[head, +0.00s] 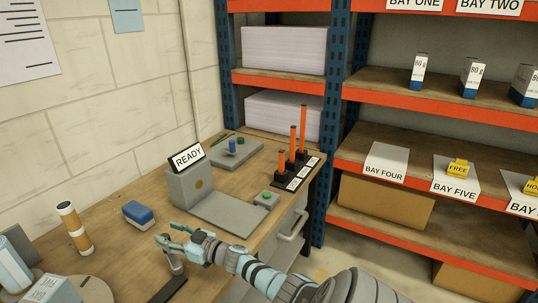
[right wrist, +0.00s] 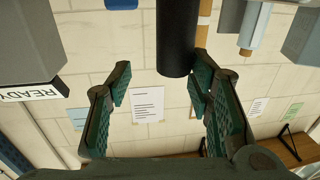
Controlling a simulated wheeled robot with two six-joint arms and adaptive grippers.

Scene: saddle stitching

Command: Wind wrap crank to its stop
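An upright dark post (head: 174,262) stands on a black base (head: 168,290) at the front of the bench, and I take it for the wrap crank. My right gripper (head: 172,239) is at its top, partly covering it, with fingers pointing left. In the right wrist view a black cylinder (right wrist: 176,38) reaches in from the top edge, closer to the right-hand finger. The two fingers of my right gripper (right wrist: 160,88) are spread wide, with a clear gap on the left side. Contact with the cylinder cannot be told. My left gripper is not visible.
A grey stand with a READY sign (head: 188,157) is behind the gripper. A small box with a green button (head: 265,199) and orange posts (head: 292,145) are to the right.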

